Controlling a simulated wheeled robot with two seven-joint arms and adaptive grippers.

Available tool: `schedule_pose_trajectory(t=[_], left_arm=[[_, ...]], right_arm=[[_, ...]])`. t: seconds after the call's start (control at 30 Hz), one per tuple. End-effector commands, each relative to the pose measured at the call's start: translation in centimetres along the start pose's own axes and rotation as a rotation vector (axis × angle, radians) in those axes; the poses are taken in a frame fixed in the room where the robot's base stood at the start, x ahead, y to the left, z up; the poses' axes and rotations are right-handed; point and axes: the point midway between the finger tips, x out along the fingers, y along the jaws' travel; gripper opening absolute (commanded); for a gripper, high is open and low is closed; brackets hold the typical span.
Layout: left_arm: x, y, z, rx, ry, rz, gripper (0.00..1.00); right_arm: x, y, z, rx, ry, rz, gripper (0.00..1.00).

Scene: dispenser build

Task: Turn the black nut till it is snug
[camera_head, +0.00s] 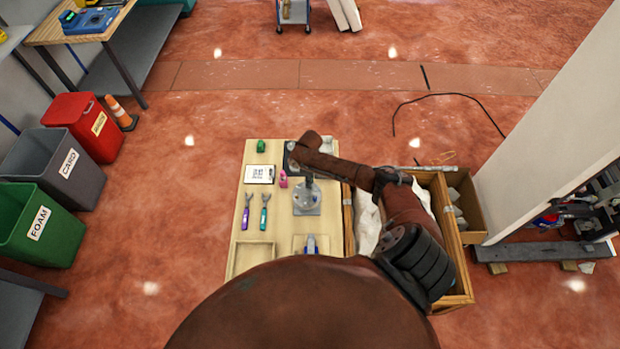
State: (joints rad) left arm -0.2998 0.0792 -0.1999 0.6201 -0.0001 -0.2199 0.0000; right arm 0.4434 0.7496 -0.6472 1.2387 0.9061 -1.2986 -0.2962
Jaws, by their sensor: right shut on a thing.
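My right arm reaches in from the right over the light wooden work board (242,220). Its gripper (306,180) points down at the top of a grey metal dispenser part (306,205), which stands on the board. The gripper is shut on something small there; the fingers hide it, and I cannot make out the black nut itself. My left gripper is not in view.
On the board lie a purple-handled tool (246,212), a teal-handled tool (265,212), a white card (259,174), a green item (261,146) and a pink item (283,179). A wooden crate (455,262) stands to the right, under my arm.

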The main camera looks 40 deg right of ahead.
Motion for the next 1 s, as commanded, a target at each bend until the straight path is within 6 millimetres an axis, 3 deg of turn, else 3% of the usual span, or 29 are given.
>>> schedule_pose_trajectory(t=[0.2,0.5,1.0], left_arm=[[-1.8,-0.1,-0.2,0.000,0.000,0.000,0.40],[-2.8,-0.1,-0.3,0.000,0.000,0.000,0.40],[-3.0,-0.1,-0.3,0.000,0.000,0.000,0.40]], right_arm=[[-0.2,-0.2,-0.1,0.158,0.001,-0.003,0.00],[-0.1,-0.1,-0.1,0.291,0.001,-0.001,0.00],[0.0,-0.1,-0.1,0.326,0.002,0.000,0.00]])
